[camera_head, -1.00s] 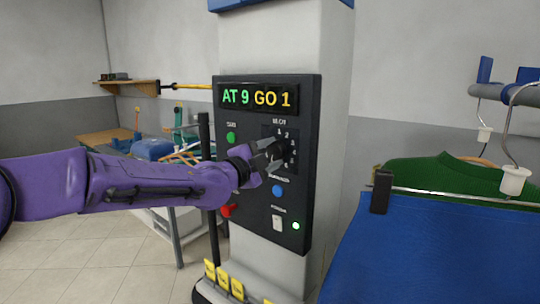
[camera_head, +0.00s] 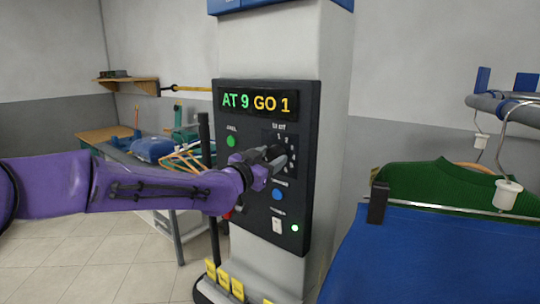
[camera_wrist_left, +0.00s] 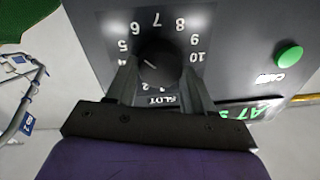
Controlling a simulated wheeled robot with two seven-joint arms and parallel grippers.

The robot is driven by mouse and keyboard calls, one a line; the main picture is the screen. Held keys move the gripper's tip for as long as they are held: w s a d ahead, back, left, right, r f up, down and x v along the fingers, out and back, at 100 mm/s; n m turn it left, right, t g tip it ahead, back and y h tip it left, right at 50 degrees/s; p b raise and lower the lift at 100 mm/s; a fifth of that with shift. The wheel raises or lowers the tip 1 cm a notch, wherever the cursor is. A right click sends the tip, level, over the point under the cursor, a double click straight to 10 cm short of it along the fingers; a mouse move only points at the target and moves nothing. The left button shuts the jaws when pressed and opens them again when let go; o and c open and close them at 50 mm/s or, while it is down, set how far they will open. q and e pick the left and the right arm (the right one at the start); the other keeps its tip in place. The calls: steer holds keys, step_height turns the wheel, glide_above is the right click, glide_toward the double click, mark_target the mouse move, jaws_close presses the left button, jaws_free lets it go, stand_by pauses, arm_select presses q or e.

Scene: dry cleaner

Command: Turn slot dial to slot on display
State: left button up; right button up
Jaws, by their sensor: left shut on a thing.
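The black control panel (camera_head: 250,195) on the column carries a display (camera_head: 256,101) reading "AT 9 GO 1". My left gripper (camera_head: 277,157) reaches the slot dial from the left and hides much of it in the head view. In the wrist view the round black slot dial (camera_wrist_left: 160,62) sits between the two fingers of my left gripper (camera_wrist_left: 160,82), which is shut on it. The scale is upside down there, and the dial's short white mark points to the upper left, toward about 4 or 5. My right gripper is not in view.
A green button (camera_head: 231,141), a blue button (camera_head: 277,194), a white switch (camera_head: 277,225) and a lit green lamp (camera_head: 295,228) are on the panel. A blue garment (camera_head: 430,255) hangs close at the right. A cluttered table (camera_head: 115,150) stands behind my left arm.

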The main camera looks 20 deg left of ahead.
arm_select(q)
steer(key=n+p, duration=0.1)
steer(key=n, duration=0.3)
steer(key=shift+r, duration=0.1)
steer(key=n+p, duration=0.1)
steer(key=n, duration=0.2)
steer(key=shift+n+y, duration=0.3)
steer(key=shift+n, duration=0.1)
steer(key=n+p, duration=0.1)
steer(key=n, duration=0.1)
steer(key=shift+n+g, duration=0.3)
steer(key=shift+g, duration=0.1)
steer(key=n, duration=0.3)
steer(key=shift+n+p, duration=0.3)
steer(key=n, duration=0.3)
steer(key=shift+a, duration=0.1)
steer(key=n, duration=0.3)
steer(key=shift+g, duration=0.4)
steer(key=n, duration=0.4)
steer(key=shift+f+h, duration=0.2)
steer(key=shift+h, duration=0.2)
steer(key=shift+n+b, duration=0.5)
steer(key=shift+n, duration=0.9)
steer(key=shift+r, duration=0.1)
